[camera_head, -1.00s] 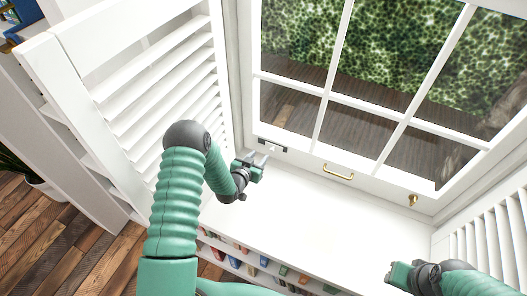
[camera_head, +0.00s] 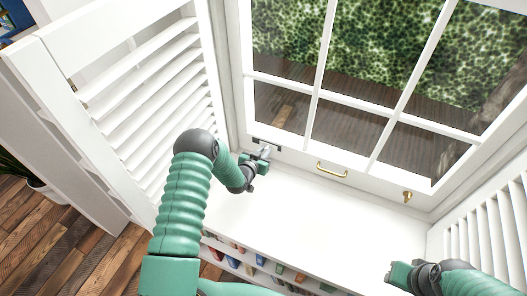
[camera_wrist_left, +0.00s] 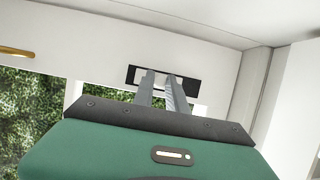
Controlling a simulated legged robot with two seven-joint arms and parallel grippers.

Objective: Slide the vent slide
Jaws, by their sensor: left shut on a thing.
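The vent slide is a small white tab in a dark slot plate (camera_wrist_left: 192,86) on the white bottom rail of the window. In the head view the dark plate (camera_head: 256,141) shows at the rail's left end, partly behind my left gripper. My left gripper (camera_head: 266,150) reaches up to it. In the left wrist view its two grey fingers (camera_wrist_left: 164,84) are close together at the slot, shut on the vent slide, which they partly hide. My right gripper (camera_head: 389,274) is at the lower right, away from the window; its finger gap is not clear.
A brass handle (camera_head: 331,169) and a brass latch (camera_head: 407,197) are on the rail to the right. White louvred shutters (camera_head: 160,80) stand at the left and right. The white sill (camera_head: 300,220) is clear, above a shelf of books (camera_head: 262,260).

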